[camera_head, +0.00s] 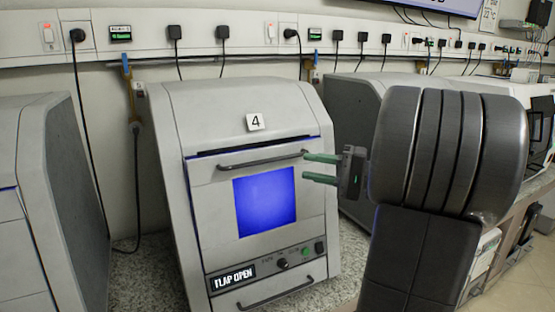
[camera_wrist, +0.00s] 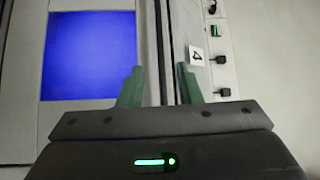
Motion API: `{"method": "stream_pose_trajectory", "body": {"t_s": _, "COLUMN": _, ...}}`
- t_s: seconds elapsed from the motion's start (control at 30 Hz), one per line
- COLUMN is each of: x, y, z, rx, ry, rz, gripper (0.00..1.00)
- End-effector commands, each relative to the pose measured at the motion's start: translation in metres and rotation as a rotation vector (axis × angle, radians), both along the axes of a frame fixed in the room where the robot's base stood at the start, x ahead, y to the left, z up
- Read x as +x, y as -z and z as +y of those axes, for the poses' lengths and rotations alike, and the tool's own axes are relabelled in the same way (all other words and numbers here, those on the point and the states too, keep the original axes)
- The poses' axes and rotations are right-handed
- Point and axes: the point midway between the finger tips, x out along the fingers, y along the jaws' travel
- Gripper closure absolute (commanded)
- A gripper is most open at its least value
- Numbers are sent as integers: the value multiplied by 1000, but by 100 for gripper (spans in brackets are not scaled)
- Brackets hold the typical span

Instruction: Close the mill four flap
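Mill four (camera_head: 255,120) is a grey cabinet with a "4" label, which also shows in the wrist view (camera_wrist: 197,56). Its flap (camera_head: 215,190) has a blue window (camera_head: 264,202) and a dark bar handle (camera_head: 250,162) along its top.
A second handle (camera_head: 275,291) sits low on the mill. Other grey machines stand left (camera_head: 45,150) and right (camera_head: 350,110) on the speckled counter (camera_head: 145,270). Plugs and cables line the wall rail (camera_head: 200,38) behind.

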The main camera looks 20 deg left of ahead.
Motion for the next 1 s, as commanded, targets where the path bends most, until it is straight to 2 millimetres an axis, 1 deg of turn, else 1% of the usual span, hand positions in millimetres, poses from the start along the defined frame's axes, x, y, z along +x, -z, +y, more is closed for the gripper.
{"method": "stream_pose_trajectory", "body": {"t_s": 0.03, "x": -2, "y": -2, "z": 12, "rx": 0, "ry": -4, "rz": 0, "gripper": 68}}
{"method": "stream_pose_trajectory", "body": {"t_s": 0.2, "x": -5, "y": -3, "z": 45, "rx": 0, "ry": -5, "rz": 2, "gripper": 68}}
{"method": "stream_pose_trajectory", "body": {"t_s": 0.3, "x": -6, "y": -4, "z": 61, "rx": 0, "ry": -4, "rz": 2, "gripper": 68}}
{"method": "stream_pose_trajectory", "body": {"t_s": 0.43, "x": -7, "y": -4, "z": 77, "rx": 0, "ry": -1, "rz": 1, "gripper": 68}}
{"method": "stream_pose_trajectory", "body": {"t_s": 0.6, "x": -7, "y": -4, "z": 88, "rx": 0, "ry": 1, "rz": 1, "gripper": 68}}
{"method": "stream_pose_trajectory", "body": {"t_s": 0.9, "x": -7, "y": -4, "z": 90, "rx": 0, "ry": 1, "rz": 1, "gripper": 68}}
{"method": "stream_pose_trajectory", "body": {"t_s": 0.93, "x": -7, "y": -4, "z": 90, "rx": 0, "ry": 1, "rz": 1, "gripper": 72}}
{"method": "stream_pose_trajectory", "body": {"t_s": 1.0, "x": -7, "y": -4, "z": 89, "rx": 0, "ry": 1, "rz": 1, "gripper": 86}}
